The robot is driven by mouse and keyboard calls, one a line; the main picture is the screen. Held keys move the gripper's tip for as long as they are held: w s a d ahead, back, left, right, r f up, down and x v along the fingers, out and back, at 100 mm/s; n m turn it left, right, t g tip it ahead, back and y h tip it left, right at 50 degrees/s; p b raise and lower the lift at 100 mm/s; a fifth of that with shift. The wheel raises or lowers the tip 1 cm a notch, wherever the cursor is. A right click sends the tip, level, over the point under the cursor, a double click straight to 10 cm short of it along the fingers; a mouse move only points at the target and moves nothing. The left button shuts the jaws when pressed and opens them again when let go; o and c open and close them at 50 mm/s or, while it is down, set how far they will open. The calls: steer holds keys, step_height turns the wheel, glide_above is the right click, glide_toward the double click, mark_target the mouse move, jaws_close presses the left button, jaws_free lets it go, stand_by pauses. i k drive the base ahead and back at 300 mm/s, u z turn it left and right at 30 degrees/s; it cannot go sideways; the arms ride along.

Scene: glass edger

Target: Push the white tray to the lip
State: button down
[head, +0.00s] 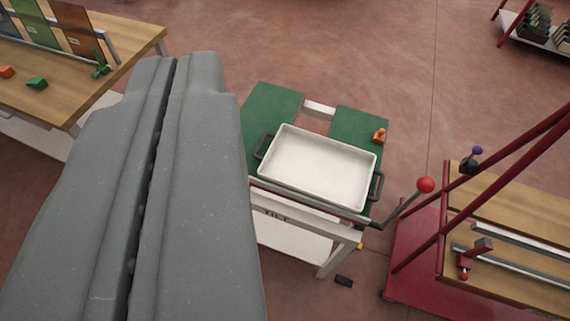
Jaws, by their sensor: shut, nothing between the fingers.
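The white tray (318,168) is a shallow, empty rectangle with a dark handle at each short end. It lies slightly askew on a small table with green pads (270,103), close to the table's near edge. A pale metal lip (305,201) runs along that near edge; the tray's near side lies close to it, and I cannot tell if they touch. My gripper (176,62) is large and grey in the left foreground, its two fingers shut together and empty. It appears left of the tray and does not visibly touch it.
An orange object (379,136) sits on the right green pad. A lever with a red ball (425,185) rises at the table's right. A red-framed wooden bench (510,210) stands at right, and a wooden table (50,75) with coloured panels at upper left.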

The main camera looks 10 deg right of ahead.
mark_target(337, 173)
steer(key=z, duration=0.05)
steer(key=i, duration=1)
steer(key=u, duration=0.05)
